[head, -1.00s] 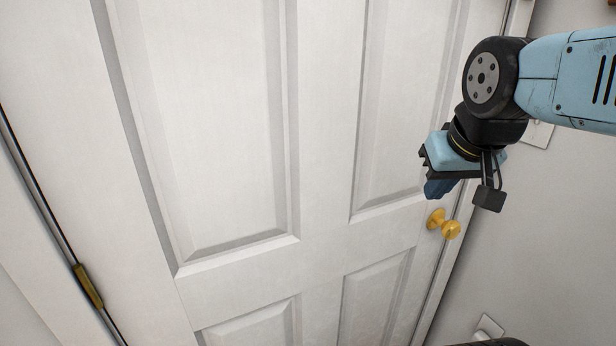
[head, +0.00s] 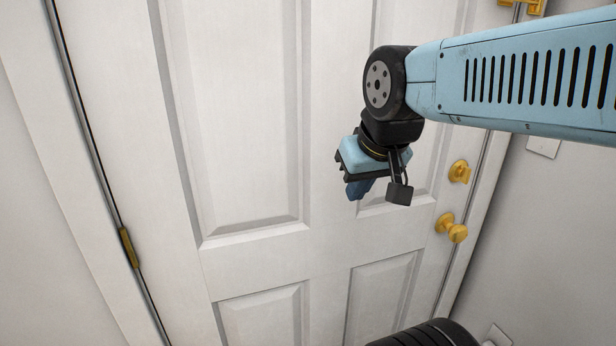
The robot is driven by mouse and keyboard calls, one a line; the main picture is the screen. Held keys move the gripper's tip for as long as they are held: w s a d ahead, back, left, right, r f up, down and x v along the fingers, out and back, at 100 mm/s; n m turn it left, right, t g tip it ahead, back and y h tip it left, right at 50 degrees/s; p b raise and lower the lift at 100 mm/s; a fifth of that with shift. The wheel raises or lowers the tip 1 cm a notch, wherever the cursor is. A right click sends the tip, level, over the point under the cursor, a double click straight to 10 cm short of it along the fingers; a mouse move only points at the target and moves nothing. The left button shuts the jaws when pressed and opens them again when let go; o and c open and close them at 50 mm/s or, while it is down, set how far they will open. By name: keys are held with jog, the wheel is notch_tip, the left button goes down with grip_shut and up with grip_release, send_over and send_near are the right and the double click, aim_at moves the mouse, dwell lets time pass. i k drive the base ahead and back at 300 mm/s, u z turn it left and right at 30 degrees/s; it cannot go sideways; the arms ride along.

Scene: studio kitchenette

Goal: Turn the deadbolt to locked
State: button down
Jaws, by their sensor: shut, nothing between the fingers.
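The brass deadbolt (head: 460,172) is on the right side of the white panelled door (head: 270,265), above the round brass knob (head: 452,228). Its thumb-turn shows as a small raised piece; its exact angle is hard to tell at this size. My gripper (head: 357,190) is shut and empty, pointing down in front of the door's middle right panel. It is to the left of the deadbolt, with a clear gap between them. Nothing covers the deadbolt.
The door looks closed in its frame, with a brass hinge (head: 129,247) at the left. Another brass fitting (head: 524,5) shows at the top right. A white wall plate (head: 543,146) is right of the door. The door's lower left area is clear.

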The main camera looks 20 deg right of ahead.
aim_at(464, 173)
jog(key=z, duration=0.6)
jog(key=k, duration=1.15)
jog(key=z, duration=0.45)
jog(key=i, duration=1)
jog(key=u, duration=0.05)
